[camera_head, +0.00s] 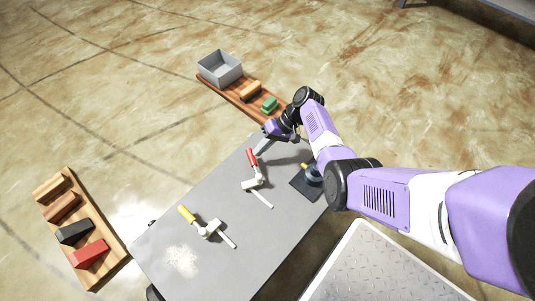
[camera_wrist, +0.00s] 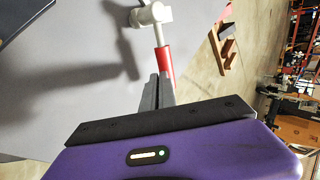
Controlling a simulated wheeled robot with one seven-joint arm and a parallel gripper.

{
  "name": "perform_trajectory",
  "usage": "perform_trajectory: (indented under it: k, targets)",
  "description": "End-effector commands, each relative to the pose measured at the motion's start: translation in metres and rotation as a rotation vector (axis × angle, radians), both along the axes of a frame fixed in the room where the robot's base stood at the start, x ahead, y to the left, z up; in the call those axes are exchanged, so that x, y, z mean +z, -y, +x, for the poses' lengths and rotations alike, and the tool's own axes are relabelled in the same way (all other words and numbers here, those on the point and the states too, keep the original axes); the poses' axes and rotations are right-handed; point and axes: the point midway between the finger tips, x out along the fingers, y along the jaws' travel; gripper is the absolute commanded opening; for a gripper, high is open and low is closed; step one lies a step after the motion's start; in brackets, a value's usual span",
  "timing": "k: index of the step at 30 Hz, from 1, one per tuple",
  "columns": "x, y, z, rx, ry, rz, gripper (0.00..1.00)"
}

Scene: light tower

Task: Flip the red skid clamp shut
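The red skid clamp has a white body (camera_head: 256,182) and a red handle (camera_head: 252,157) pointing to the table's far edge. In the wrist view its handle (camera_wrist: 165,62) stands just beyond my fingertips, with the white body (camera_wrist: 150,15) farther off. My gripper (camera_head: 261,147) is beside the handle's free end in the head view. In the wrist view my gripper's fingers (camera_wrist: 158,90) are close together, with nothing clearly held between them. They overlap the handle's end in the picture; I cannot tell whether they touch it.
A yellow-handled clamp (camera_head: 206,230) sits nearer the front of the grey table (camera_head: 175,240). A dark block with a knob (camera_head: 312,176) stands at the right edge. Boards with coloured blocks lie left (camera_head: 105,252) and behind (camera_head: 232,93), the latter with a grey bin (camera_head: 219,67).

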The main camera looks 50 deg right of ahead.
Motion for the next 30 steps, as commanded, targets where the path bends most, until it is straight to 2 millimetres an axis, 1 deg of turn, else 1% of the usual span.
perform_trajectory:
  k: [1, 4, 9, 18, 30]
  targets:
    - [-0.004, -0.003, 0.005, 0.045, -0.002, 0.000, 0.00]
    - [-0.003, -0.010, 0.010, 0.121, -0.003, 0.001, 0.00]
    - [-0.001, -0.020, 0.018, 0.113, -0.003, -0.001, 0.00]
    - [0.000, -0.033, 0.027, 0.109, -0.001, -0.002, 0.00]
    - [-0.001, -0.040, 0.030, 0.108, -0.001, 0.000, 0.00]
